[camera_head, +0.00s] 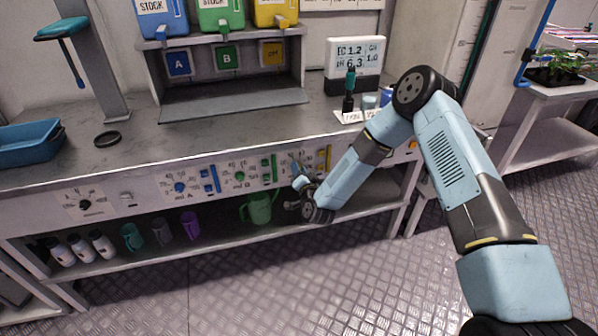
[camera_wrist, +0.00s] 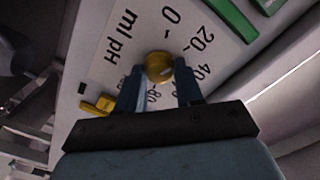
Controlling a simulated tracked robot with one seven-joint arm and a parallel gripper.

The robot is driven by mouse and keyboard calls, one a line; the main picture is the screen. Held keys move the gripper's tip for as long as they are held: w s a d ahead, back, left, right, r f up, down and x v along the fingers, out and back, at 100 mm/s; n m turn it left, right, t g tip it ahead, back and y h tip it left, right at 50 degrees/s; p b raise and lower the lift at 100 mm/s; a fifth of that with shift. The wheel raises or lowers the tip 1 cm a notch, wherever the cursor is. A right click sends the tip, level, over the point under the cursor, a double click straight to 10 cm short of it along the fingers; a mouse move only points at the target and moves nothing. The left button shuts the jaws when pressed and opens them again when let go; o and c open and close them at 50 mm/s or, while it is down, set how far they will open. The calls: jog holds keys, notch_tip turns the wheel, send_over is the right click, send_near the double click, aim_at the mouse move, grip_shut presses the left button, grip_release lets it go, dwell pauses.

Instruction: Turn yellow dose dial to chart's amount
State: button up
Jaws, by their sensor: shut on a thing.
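The yellow dose dial (camera_wrist: 159,66) is a small round knob on a white panel in the wrist view. My gripper (camera_wrist: 158,80) is shut on it, one dark finger at each side. Printed around the dial are "ml pH", 0, 20, 40 and 80, turned in this view. A pale patch shows on the knob, but I cannot tell which number it points to. In the head view my gripper (camera_head: 299,186) is at the bench's front panel and hides the dial. A wall sheet (camera_head: 328,4), possibly the chart, is cut off at the top edge and unreadable.
A yellow lever (camera_wrist: 98,105) is beside the dial. The blue dial (camera_head: 179,187) and green dial (camera_head: 239,176) are to the left on the panel. A green jug (camera_head: 259,209) stands on the shelf below. A meter (camera_head: 355,58) reads EC 1.2, pH 6.3.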

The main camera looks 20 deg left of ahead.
jog(key=shift+d, duration=0.15)
jog(key=o, duration=1)
jog(key=v, duration=1.3)
jog(key=shift+s+d+f, duration=0.1)
jog(key=shift+s, duration=0.25)
